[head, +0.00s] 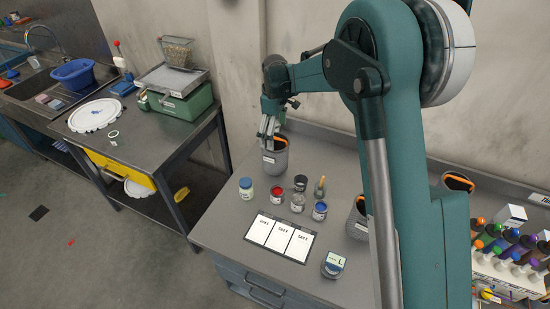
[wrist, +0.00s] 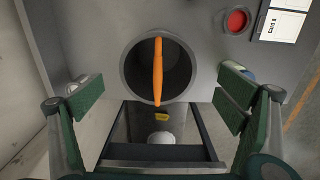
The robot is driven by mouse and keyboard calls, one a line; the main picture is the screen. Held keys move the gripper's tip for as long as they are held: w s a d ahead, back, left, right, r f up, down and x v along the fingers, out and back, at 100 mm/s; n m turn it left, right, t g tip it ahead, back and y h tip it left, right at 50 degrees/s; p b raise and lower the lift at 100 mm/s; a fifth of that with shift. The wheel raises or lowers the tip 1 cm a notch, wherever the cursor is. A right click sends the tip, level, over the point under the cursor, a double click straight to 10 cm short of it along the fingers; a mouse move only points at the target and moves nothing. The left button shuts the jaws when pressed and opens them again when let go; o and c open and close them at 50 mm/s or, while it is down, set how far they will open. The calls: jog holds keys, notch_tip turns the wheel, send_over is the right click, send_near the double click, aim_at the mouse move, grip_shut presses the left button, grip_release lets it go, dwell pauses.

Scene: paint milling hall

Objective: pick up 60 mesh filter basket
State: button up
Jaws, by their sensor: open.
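A dark grey cylindrical basket (head: 275,160) with an orange handle and a small white label stands at the back left of the grey bench. The label is too small to read. In the wrist view the same basket (wrist: 126,74) is seen from above, with its orange handle (wrist: 158,65) across the dark opening. My gripper (head: 268,134) is above this basket, and its fingers (wrist: 162,100) are spread wide and empty. Two similar grey baskets with orange handles stand further right, one behind my arm (head: 356,222) and one at the back (head: 457,182). I cannot tell which is 60 mesh.
A card mat (head: 281,238) lies in front.

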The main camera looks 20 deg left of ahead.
aim_at(275, 145)
jog(key=shift+f, duration=0.9)
jog(key=shift+f, duration=0.15)
jog(key=shift+w+f+p, duration=0.15)
jog(key=shift+f+p, duration=0.2)
jog(key=shift+f, duration=2.1)
jog(key=shift+c, duration=0.6)
jog(key=c, duration=1.5)
